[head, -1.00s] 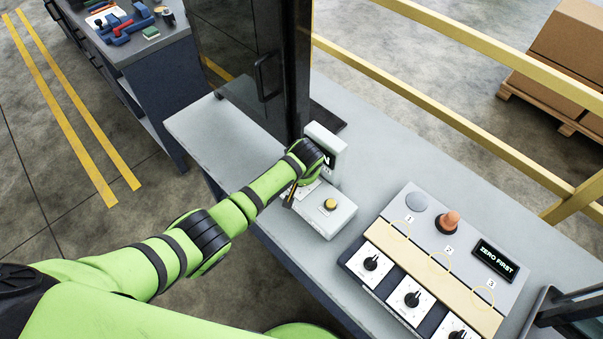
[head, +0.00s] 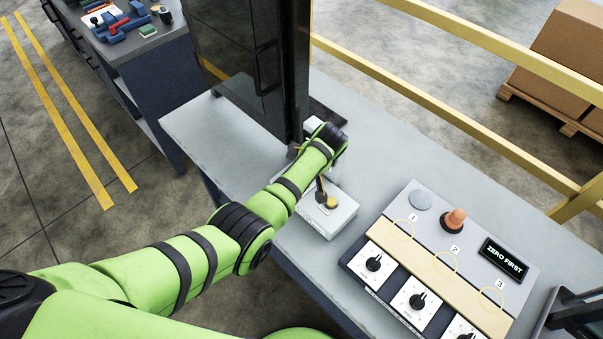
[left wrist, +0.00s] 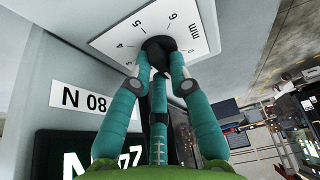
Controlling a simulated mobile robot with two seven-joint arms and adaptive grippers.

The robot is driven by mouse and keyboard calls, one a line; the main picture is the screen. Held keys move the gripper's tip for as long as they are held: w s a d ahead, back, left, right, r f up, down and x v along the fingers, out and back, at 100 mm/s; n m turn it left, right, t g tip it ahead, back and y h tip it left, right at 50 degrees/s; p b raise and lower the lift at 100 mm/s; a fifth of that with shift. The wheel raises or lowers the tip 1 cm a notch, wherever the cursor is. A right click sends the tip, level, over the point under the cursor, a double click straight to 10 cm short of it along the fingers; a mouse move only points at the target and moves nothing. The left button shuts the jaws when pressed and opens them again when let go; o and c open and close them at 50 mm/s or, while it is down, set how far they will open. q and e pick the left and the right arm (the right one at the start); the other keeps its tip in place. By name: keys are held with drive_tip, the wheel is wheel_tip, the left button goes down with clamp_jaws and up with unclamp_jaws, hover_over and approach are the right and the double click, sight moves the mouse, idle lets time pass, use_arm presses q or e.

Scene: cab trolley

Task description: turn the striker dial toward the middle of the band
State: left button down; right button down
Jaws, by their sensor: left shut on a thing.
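The striker dial is a black knob (left wrist: 157,48) on a white scale plate (left wrist: 115,38) with numbers and "mm". My left gripper (left wrist: 160,75) has teal fingers shut around the knob in the left wrist view. They hide much of it, so I cannot read its pointer. In the head view the dial is hidden behind my left wrist. The dial's grey box (head: 343,218) stands on the bench, with a yellow button (head: 331,202) on top. A label reading "N 08" (left wrist: 84,97) and a dark display (left wrist: 70,152) sit beside the plate. My right gripper is not in view.
A panel (head: 425,230) with several white-faced knobs, an orange button (head: 454,219) and a "ZERO FIRST" screen (head: 504,258) lies right of the box. A dark cabinet (head: 240,60) stands behind. The grey bench (head: 400,160) is clear between the panel and the yellow rail (head: 450,115).

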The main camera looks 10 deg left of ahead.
use_arm(q)
drive_tip(key=shift+w, duration=0.1)
idle(0.4)
drive_tip(key=c, duration=1.4)
unclamp_jaws()
drive_tip(key=shift+r, duration=0.1)
drive_tip(key=v, duration=0.7)
drive_tip(key=shift+d+r, duration=0.1)
drive_tip(key=shift+r, duration=0.05)
